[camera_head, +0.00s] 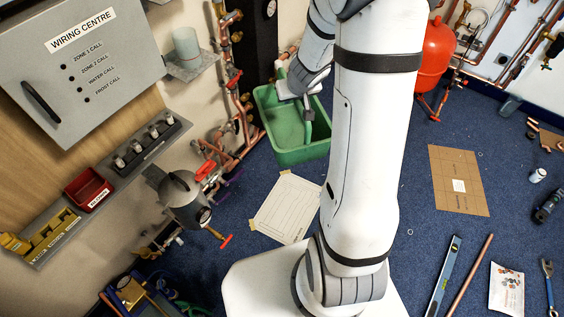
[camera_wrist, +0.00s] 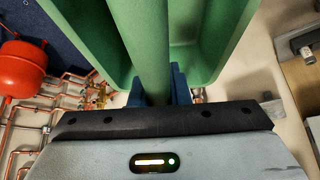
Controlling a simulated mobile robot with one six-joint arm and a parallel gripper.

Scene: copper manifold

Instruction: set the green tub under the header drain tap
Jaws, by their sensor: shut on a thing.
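The green tub (camera_head: 300,157) is upright beside the pipework at the upper middle of the head view, and it looks empty. My gripper (camera_head: 306,103) is shut on the green bar across the tub's top. In the wrist view the blue fingers of my gripper (camera_wrist: 160,88) close on that bar, with the tub's walls (camera_wrist: 212,40) on both sides. I cannot tell whether the tub's base touches the floor. A black upright column (camera_head: 258,40) stands just behind the tub. Several red-handled valves show on the copper pipes; I cannot tell which is the header drain tap.
A marked white sheet (camera_head: 287,207) lies on the blue floor in front of the tub. A grey pump-like unit (camera_head: 181,197) and copper pipes crowd the left wall. A red vessel (camera_head: 435,58) stands to the right. A cardboard sheet (camera_head: 458,181) lies on the right floor.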

